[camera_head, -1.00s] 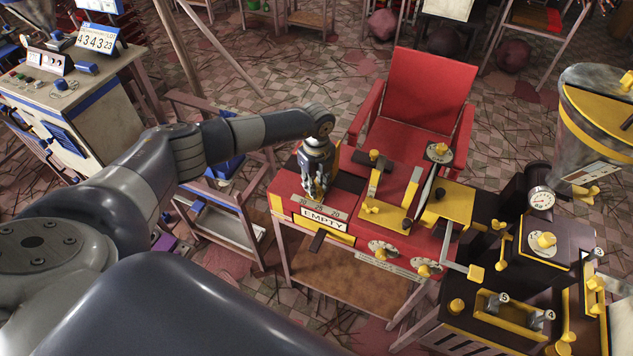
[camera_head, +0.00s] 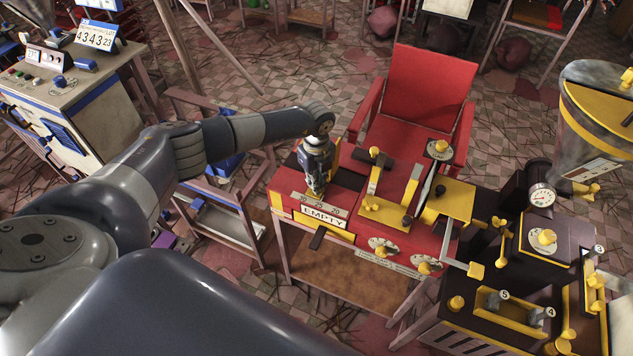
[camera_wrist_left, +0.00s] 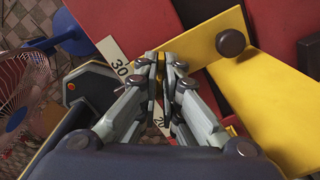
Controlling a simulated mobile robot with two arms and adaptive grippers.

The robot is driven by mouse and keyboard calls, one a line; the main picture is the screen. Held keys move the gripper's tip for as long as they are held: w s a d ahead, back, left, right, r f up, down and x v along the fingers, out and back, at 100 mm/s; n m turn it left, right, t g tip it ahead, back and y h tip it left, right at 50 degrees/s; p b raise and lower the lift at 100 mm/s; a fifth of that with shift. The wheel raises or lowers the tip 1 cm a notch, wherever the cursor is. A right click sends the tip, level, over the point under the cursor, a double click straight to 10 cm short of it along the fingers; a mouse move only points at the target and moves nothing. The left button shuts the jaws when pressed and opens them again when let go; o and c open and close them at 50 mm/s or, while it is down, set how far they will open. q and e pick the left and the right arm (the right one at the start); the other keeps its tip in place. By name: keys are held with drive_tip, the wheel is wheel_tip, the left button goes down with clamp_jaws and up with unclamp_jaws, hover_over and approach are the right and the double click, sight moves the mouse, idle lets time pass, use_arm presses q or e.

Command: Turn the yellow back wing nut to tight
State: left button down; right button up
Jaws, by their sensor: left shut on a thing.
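My left gripper (camera_head: 317,192) is over the top of the red machine (camera_head: 345,197), by the numbered white strip (camera_head: 325,205) and the EMPTY sign (camera_head: 322,217). In the left wrist view the left gripper (camera_wrist_left: 160,75) is shut on a small yellow part (camera_wrist_left: 160,62), mostly hidden between its fingers. I cannot tell its shape or whether it is the back wing nut. Other yellow knobs stand on a back dial (camera_head: 440,147), by a dark knob at the slide (camera_head: 375,152), and on the front dials (camera_head: 425,267). My right gripper is out of view.
A yellow bracket (camera_wrist_left: 270,100) with a dark bolt rises right of the fingers in the wrist view. A blue-and-red fan-like thing (camera_wrist_left: 20,90) is at left. The dark extruder (camera_head: 545,255) stands at right. A red chair (camera_head: 430,90) is behind.

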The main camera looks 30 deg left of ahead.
use_arm(q)
drive_tip(key=m+b, duration=0.2)
drive_tip(key=m, duration=0.1)
drive_tip(key=shift+w+a+f+m, duration=0.1)
drive_tip(key=shift+m, duration=0.3)
drive_tip(key=m+b, duration=0.3)
drive_tip(key=shift+m, duration=0.3)
drive_tip(key=m+b, duration=0.3)
drive_tip(key=shift+m, duration=0.3)
drive_tip(key=m+b, duration=0.3)
drive_tip(key=shift+m, duration=0.3)
drive_tip(key=m+b, duration=0.3)
drive_tip(key=shift+m, duration=0.4)
drive_tip(key=m+b, duration=0.2)
drive_tip(key=m, duration=0.1)
drive_tip(key=shift+b, duration=0.3)
drive_tip(key=m+b, duration=0.2)
drive_tip(key=m, duration=0.1)
drive_tip(key=shift+m, duration=0.4)
drive_tip(key=shift+r+m+b, duration=0.15)
drive_tip(key=shift+m+b, duration=0.3)
drive_tip(key=shift+m, duration=0.3)
drive_tip(key=shift+r+m+b, duration=0.15)
drive_tip(key=shift+m+b, duration=0.25)
drive_tip(key=shift+m, duration=0.35)
